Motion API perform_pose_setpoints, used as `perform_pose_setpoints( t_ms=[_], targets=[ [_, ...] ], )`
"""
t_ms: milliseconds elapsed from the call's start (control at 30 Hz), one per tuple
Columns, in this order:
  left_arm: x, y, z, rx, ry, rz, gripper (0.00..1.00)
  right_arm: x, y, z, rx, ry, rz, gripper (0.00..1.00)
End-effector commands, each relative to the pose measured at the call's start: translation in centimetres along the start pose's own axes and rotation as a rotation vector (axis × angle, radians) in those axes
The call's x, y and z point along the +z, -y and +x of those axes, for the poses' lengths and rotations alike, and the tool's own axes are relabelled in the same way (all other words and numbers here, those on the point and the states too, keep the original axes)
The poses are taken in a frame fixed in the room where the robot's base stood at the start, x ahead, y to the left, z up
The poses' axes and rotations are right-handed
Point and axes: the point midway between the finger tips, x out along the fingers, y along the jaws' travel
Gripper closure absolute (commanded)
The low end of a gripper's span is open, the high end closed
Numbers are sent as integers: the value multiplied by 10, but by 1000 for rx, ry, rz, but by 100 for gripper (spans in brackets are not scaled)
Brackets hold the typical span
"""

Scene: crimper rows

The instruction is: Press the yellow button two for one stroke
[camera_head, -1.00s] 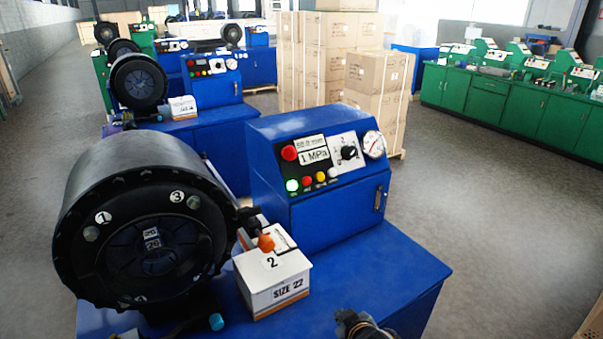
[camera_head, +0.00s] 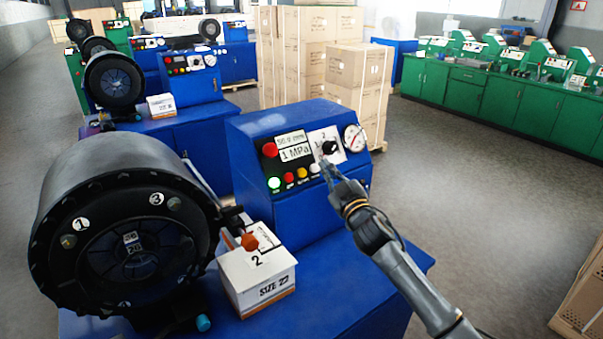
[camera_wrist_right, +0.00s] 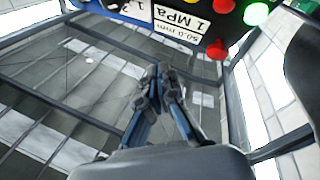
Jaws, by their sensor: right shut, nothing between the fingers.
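The yellow button (camera_head: 302,173) is a small round knob in the lower row of the blue control panel, between a small red button (camera_head: 288,177) and a white one (camera_head: 315,168). My right gripper (camera_head: 327,168) is shut and empty. In the head view its tip appears just right of the white button, below the black dial (camera_head: 330,147); whether it touches the panel cannot be told. My left gripper is out of view.
A lit green button (camera_head: 274,183) and a large red button (camera_head: 270,149) are on the panel's left, with a gauge (camera_head: 354,138) at right. Stacked cartons (camera_head: 305,60) stand behind.

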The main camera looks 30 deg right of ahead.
Motion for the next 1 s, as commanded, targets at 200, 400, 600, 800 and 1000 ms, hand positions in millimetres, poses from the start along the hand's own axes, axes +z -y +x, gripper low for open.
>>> perform_pose_setpoints(
  t_ms=[200, 400, 600, 800, 1000],
  targets=[
    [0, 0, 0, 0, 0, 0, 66, 0, 0, 0, 0, 1, 0, 100],
    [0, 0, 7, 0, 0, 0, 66, 6, 4, 4, 1, 2, 0, 100],
    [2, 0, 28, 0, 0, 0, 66, 21, 18, 21, 1, 1, 2, 100],
    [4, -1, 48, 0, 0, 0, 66, 35, 33, 40, 1, 1, 0, 100],
    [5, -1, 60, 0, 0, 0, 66, 43, 42, 55, 0, 1, 2, 100]
  ],
)
